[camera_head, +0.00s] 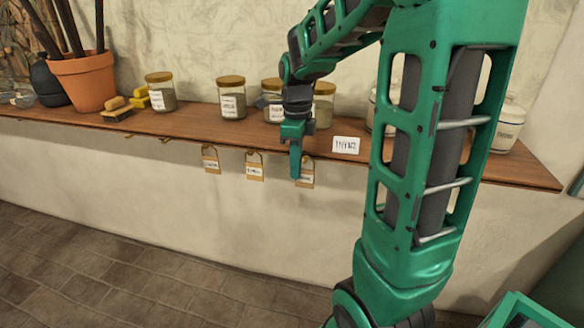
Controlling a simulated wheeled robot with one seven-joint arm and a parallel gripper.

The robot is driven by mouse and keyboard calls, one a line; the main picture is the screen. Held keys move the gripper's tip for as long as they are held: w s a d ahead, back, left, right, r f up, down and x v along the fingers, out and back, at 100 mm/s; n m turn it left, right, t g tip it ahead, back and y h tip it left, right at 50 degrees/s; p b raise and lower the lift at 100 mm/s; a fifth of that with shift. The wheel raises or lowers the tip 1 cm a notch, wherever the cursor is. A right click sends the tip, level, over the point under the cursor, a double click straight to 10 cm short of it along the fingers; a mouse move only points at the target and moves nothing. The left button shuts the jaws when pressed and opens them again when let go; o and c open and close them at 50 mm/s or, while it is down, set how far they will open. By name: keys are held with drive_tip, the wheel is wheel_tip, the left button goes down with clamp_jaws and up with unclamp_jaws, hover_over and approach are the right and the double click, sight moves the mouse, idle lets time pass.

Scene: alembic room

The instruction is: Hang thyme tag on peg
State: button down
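Three tan tags with white labels hang in a row below the shelf's front edge: a left tag (211,160), a middle tag (255,168) and a right tag (307,174). Their print is too small to read, so I cannot tell which is the thyme tag. My green gripper (295,165) points down at the shelf edge, in front of the right tag, hiding part of it. I cannot tell whether it touches or grips this tag. Small pegs (165,140) show under the shelf edge, left of the tags, with nothing visible on them.
The wooden shelf (190,121) carries several lidded jars (232,100), a terracotta pot (83,80), a brush (116,110) and a white card (346,145). My arm hides part of the shelf's right side. The space below the tags is clear.

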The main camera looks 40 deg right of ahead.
drive_tip(key=shift+w+d+f, duration=0.1)
drive_tip(key=shift+d+f, duration=0.1)
idle(1.0)
drive_tip(key=c, duration=1.9)
unclamp_jaws()
drive_tip(key=shift+c, duration=0.2)
drive_tip(key=shift+d+r, duration=0.1)
drive_tip(key=shift+r, duration=0.05)
drive_tip(key=shift+c, duration=0.2)
